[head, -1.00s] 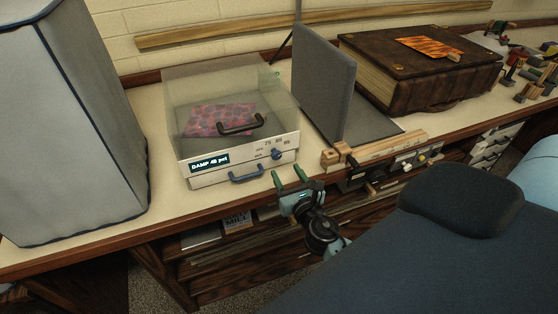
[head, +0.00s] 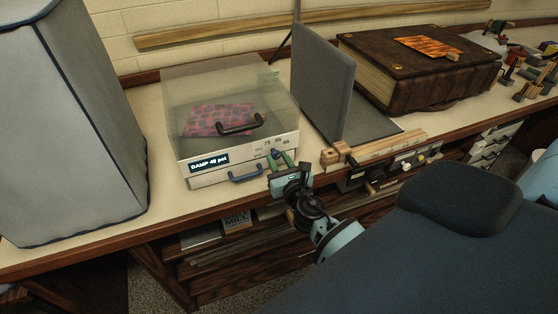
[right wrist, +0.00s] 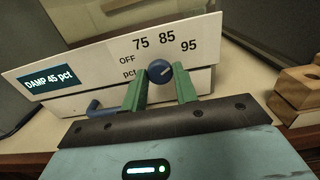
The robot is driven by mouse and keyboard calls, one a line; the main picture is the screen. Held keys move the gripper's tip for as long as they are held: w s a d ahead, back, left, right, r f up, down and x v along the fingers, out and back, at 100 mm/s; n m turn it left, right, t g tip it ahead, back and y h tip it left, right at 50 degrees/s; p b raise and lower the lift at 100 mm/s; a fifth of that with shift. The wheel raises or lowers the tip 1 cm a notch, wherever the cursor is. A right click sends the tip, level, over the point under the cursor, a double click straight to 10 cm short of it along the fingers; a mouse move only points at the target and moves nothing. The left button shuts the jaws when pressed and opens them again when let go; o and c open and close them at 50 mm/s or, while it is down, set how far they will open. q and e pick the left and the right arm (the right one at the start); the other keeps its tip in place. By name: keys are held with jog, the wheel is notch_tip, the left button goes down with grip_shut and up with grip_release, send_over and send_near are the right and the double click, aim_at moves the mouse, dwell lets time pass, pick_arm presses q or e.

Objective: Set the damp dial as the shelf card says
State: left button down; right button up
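The damp box (head: 240,148) has a clear lid with a pink patterned sheet inside and a white front panel reading "DAMP 45 pct". Its blue dial (right wrist: 160,72) shows in the right wrist view, below the marks OFF, 75, 85 and 95. A short pale line on the dial tilts up to the right. My right gripper (head: 281,157) is at the panel, its green fingers (right wrist: 159,84) spread on either side of the dial, with small gaps seeming to remain. A card with "MILL" (head: 237,221) stands on the shelf below; its other text is too small to read. My left gripper is out of view.
A blue drawer handle (head: 246,175) sits just left of the gripper. A grey upright panel (head: 322,85) and a wooden block (head: 336,156) stand to the right. A tall grey covered box (head: 65,125) is at left; a large brown book (head: 425,85) lies behind right.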

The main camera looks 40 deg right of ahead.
jog(key=shift+c, duration=1.4)
jog(key=m, duration=0.3)
jog(key=shift+f+m+b, duration=0.1)
jog(key=shift+m+b, duration=0.25)
jog(key=shift+m, duration=0.05)
jog(key=m, duration=0.3)
jog(key=shift+m+b, duration=0.3)
jog(key=m, duration=0.4)
jog(key=shift+m, duration=0.3)
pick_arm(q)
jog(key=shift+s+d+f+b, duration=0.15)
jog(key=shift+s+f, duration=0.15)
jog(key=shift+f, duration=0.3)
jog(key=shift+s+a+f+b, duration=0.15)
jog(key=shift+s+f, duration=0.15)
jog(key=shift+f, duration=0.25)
pick_arm(e)
jog(key=shift+m, duration=1.8)
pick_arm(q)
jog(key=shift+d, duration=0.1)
